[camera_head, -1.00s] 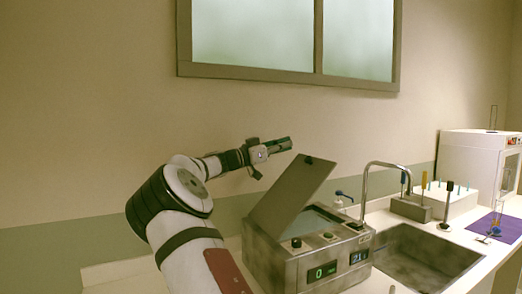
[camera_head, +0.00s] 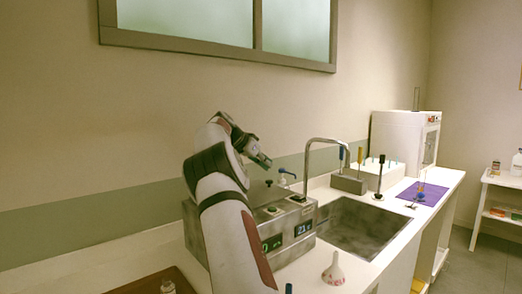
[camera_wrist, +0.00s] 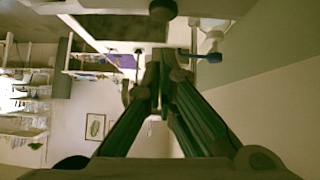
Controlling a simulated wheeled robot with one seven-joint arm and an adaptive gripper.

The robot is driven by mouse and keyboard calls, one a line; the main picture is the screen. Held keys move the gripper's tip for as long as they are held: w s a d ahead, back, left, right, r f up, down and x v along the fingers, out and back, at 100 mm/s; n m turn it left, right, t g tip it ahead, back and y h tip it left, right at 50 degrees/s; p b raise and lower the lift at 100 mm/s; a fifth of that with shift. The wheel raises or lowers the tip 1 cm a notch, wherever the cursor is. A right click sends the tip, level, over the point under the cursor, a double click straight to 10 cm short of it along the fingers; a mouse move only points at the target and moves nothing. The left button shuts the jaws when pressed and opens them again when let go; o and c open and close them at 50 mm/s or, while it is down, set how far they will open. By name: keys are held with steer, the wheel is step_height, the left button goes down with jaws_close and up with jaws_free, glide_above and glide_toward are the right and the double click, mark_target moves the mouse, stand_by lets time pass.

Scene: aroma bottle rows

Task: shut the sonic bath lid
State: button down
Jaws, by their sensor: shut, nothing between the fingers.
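The sonic bath (camera_head: 300,225) is a grey metal box with a lit display and knobs on the counter, left of the sink. My arm covers its left part. No raised lid shows above it in the head view; the lid's exact angle is hidden or cannot be told. My gripper (camera_head: 264,161) is above the bath, tilted down to the right, and appears apart from the bath's top. In the wrist view its dark green fingers (camera_wrist: 165,62) come together at the tips, shut with nothing between them.
A curved tap (camera_head: 310,160) rises by the sink (camera_head: 355,228), right of the bath. A purple mat (camera_head: 422,192) and a white machine (camera_head: 402,138) are farther right.

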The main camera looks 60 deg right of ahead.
steer(key=f, duration=0.2)
steer(key=d+f+y, duration=0.1)
steer(key=shift+s+d+f+t, duration=0.1)
steer(key=shift+s+f+t, duration=0.1)
steer(key=shift+f+t, duration=0.15)
steer(key=shift+f+y, duration=0.3)
steer(key=shift+f, duration=0.1)
steer(key=v, duration=1.2)
steer(key=shift+r, duration=0.3)
